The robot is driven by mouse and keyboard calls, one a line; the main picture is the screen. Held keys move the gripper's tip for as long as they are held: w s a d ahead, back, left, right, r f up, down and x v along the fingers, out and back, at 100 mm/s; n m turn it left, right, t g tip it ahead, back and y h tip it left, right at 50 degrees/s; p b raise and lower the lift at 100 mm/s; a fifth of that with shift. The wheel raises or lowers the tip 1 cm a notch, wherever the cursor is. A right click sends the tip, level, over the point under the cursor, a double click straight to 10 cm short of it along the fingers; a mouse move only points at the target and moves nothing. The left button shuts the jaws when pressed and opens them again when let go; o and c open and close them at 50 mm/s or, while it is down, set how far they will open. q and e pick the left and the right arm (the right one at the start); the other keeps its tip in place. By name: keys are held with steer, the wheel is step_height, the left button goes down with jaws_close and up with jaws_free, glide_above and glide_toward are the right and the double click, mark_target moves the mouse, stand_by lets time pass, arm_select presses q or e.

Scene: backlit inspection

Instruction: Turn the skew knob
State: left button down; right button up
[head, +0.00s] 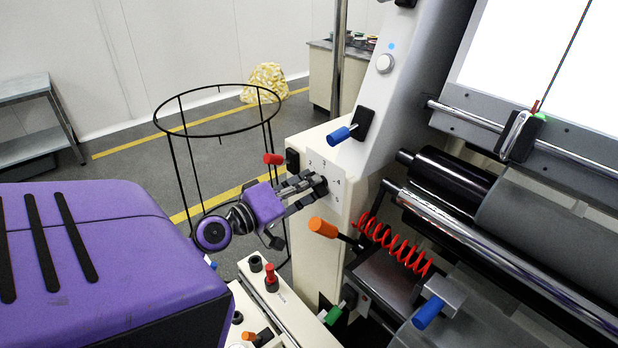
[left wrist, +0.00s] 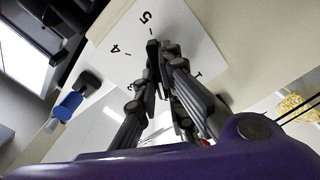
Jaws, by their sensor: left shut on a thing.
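The skew knob is the dark knob (head: 322,187) on a white numbered dial plate (head: 329,171), on the cream side housing of the machine. My left gripper (head: 318,184) reaches in from the left, and its fingers are shut on the knob. In the left wrist view the fingertips (left wrist: 162,48) meet over the middle of the dial plate (left wrist: 122,28). The fingers hide most of the knob there. The numbers 4 and 5 can be read near it, and others are partly covered. My right gripper is out of view.
A blue-handled lever (head: 340,134) and a red-handled one (head: 273,159) are near the dial. An orange handle (head: 323,227) and a red coil (head: 395,243) lie to the right and below. A black wire hoop stand (head: 217,135) stands behind my left arm.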

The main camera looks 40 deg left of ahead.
arm_select(q)
steer(key=c, duration=1.9)
jaws_free()
steer(key=shift+o, duration=0.2)
steer(key=shift+s, duration=0.1)
steer(key=s+a, duration=0.1)
steer(key=s, duration=1)
steer(key=shift+s, duration=0.4)
